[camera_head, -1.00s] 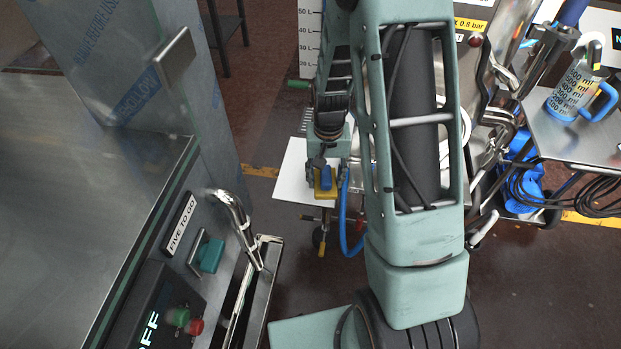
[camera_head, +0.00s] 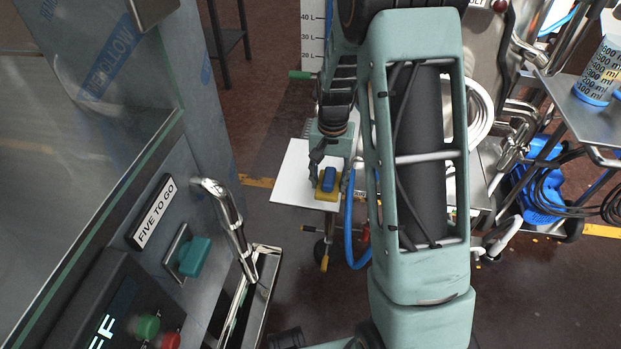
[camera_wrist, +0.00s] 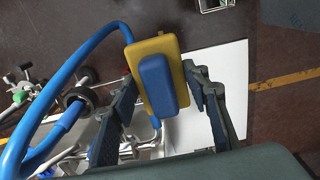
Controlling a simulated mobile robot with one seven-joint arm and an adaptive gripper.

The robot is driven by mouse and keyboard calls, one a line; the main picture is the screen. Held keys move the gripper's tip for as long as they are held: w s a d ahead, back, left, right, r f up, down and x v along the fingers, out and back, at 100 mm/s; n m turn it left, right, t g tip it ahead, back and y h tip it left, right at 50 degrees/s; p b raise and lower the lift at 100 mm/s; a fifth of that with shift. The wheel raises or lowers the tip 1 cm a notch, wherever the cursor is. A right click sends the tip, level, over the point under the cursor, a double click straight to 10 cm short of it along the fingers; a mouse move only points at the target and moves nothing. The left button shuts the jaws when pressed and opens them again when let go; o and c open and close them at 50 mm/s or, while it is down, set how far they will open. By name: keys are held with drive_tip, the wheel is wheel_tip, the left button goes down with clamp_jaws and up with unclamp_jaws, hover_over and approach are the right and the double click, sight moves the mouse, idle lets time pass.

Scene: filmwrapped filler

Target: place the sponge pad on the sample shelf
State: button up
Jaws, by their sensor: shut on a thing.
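The sponge pad is a yellow slab with a blue block on it (camera_head: 328,182). It also shows in the wrist view (camera_wrist: 163,85). My gripper (camera_head: 328,172) is shut on it, with one dark finger on each side in the wrist view (camera_wrist: 160,75). The white flat plate that looks like the sample shelf (camera_head: 291,180) lies under and left of the pad in the head view. It shows behind the pad in the wrist view (camera_wrist: 236,85). The pad overlaps the shelf's edge in both views; I cannot tell whether they touch.
A blue hose (camera_head: 354,240) hangs beside the shelf and curves close to my gripper in the wrist view. A steel machine with a bent handle (camera_head: 222,210) stands at the left. A cart with a measuring jug (camera_head: 598,75) is at the right.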

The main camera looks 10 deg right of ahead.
drive_tip(key=w+a+f+b, duration=0.2)
drive_tip(key=w+f, duration=0.2)
drive_tip(key=w, duration=0.3)
drive_tip(key=b, duration=0.1)
hover_over(309, 187)
wheel_tip(309, 187, down, 5)
drive_tip(key=shift+w+f+b, duration=0.1)
drive_tip(key=shift+f+b, duration=0.35)
drive_tip(key=shift+f, duration=1.2)
drive_tip(key=shift+f, duration=0.1)
drive_tip(key=o, duration=1.1)
wheel_tip(309, 187, up, 12)
drive_tip(key=p, duration=0.3)
